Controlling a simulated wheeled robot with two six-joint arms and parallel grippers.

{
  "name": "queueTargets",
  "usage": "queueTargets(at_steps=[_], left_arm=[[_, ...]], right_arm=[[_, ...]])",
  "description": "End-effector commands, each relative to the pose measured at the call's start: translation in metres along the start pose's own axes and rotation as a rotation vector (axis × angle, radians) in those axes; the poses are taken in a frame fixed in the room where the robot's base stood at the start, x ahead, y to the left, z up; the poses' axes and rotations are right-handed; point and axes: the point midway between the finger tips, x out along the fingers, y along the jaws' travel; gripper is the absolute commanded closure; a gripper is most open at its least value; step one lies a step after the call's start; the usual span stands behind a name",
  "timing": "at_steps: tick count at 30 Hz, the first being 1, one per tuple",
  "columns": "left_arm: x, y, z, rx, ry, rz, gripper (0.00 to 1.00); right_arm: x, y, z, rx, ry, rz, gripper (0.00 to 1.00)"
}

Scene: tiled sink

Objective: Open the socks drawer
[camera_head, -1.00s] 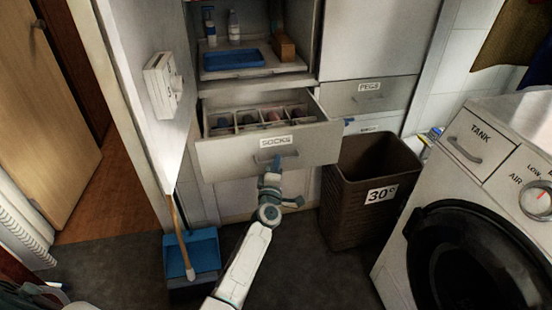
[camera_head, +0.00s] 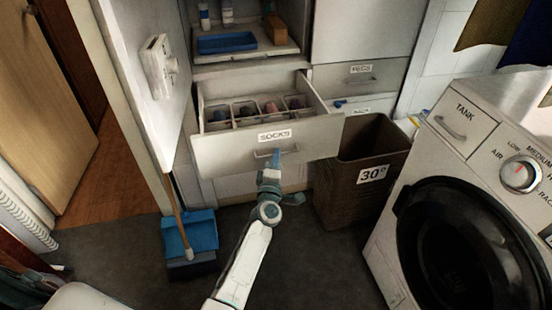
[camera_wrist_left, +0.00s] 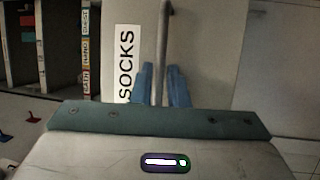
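The drawer labelled SOCKS (camera_head: 225,154) stands pulled out from the cabinet, with its divided inside and several rolled dark, pink and grey items showing. Its bar handle (camera_wrist_left: 162,40) is on the front below the label, and the label also shows in the left wrist view (camera_wrist_left: 127,62). My left gripper (camera_head: 275,157) is at this handle. In the left wrist view, its blue fingers lie on either side of the bar, close against it. My right gripper is not in view.
A brown 30° basket (camera_head: 345,195) stands right of the drawer, below the PEGS drawer (camera_head: 345,78). A blue dustpan (camera_head: 200,232) and brush stand on the floor at left. Dark floor in front is clear.

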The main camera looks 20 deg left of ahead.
Motion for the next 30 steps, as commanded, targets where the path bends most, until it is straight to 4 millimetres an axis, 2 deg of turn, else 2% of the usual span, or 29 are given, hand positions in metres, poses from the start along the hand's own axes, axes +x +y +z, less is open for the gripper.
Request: queueTargets(at_steps=[1,2,10,14,19,24,30], left_arm=[[0.000,0.000,0.000,0.000,0.000,0.000,0.76],[0.000,0.000,0.000,0.000,0.000,0.000,0.70],[0.000,0.000,0.000,0.000,0.000,0.000,0.69],[-0.007,0.000,0.000,-0.001,0.000,0.000,0.69],[-0.036,-0.002,0.000,-0.001,0.000,-0.002,0.69],[-0.072,-0.004,0.000,-0.001,0.000,-0.002,0.69],[-0.099,-0.002,0.000,-0.001,0.000,-0.001,0.69]], right_arm=[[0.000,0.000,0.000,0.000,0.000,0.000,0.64],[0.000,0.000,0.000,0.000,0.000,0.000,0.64],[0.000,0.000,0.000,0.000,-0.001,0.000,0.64],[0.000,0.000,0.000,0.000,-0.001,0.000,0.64],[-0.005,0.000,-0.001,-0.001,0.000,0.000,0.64],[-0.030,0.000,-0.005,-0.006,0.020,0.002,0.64],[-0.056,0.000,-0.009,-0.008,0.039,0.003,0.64]])
